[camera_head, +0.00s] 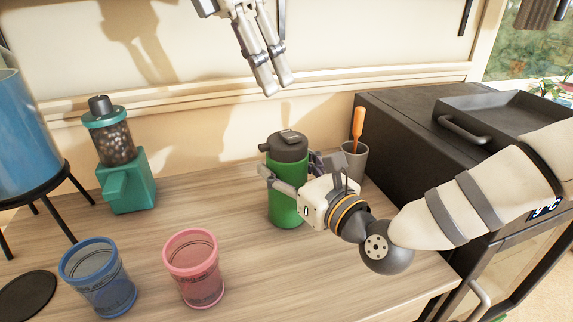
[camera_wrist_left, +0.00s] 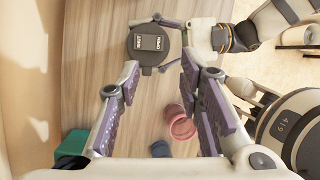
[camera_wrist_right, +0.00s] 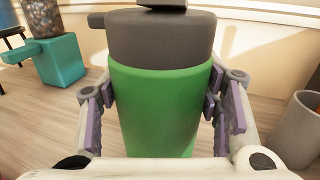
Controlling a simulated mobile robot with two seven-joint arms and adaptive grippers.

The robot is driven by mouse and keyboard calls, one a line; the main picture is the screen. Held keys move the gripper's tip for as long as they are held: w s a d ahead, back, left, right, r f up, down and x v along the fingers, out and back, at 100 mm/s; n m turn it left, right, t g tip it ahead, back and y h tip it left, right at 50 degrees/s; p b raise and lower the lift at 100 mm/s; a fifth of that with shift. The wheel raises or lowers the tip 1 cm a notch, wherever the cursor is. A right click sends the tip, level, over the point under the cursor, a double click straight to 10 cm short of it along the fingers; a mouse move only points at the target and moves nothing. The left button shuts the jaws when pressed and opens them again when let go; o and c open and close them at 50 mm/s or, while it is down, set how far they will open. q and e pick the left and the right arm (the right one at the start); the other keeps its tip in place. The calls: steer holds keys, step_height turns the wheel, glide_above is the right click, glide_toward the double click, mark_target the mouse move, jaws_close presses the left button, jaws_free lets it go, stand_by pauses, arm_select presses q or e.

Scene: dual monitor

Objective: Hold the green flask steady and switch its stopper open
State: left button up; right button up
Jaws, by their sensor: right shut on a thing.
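The green flask (camera_head: 287,205) stands upright on the wooden counter, with a dark grey lid (camera_head: 284,146) and a small raised switch (camera_head: 290,135) on top. My right gripper (camera_head: 291,172) is shut on the flask's body from the right; the right wrist view shows its fingers on both sides of the green wall (camera_wrist_right: 160,105). My left gripper (camera_head: 276,88) is open and empty, above the lid and pointing down. The left wrist view shows the lid from above, with the switch (camera_wrist_left: 150,43) carrying white lettering, just beyond the fingers.
A teal grinder (camera_head: 127,182), a blue cup (camera_head: 98,277) and a pink cup (camera_head: 194,268) stand to the left on the counter. A grey cup with an orange-handled tool (camera_head: 353,160) stands close to the flask's right, beside a dark oven (camera_head: 420,120).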

arm_select(q)
steer(key=c, duration=0.4)
steer(key=shift+w+a+m, duration=0.1)
steer(key=shift+a+m, duration=0.1)
steer(key=shift+m, duration=0.5)
jaws_close()
steer(key=a+r+m+h, duration=0.1)
steer(key=m, duration=1)
steer(key=s+a+r+m+t+h, duration=0.1)
steer(key=m+h, duration=0.1)
steer(key=m, duration=1)
steer(key=a+r+m+t+h, duration=0.1)
steer(key=m, duration=1.1)
steer(key=shift+s+a+r, duration=0.1)
steer(key=shift+s+r, duration=0.2)
steer(key=shift+r, duration=0.1)
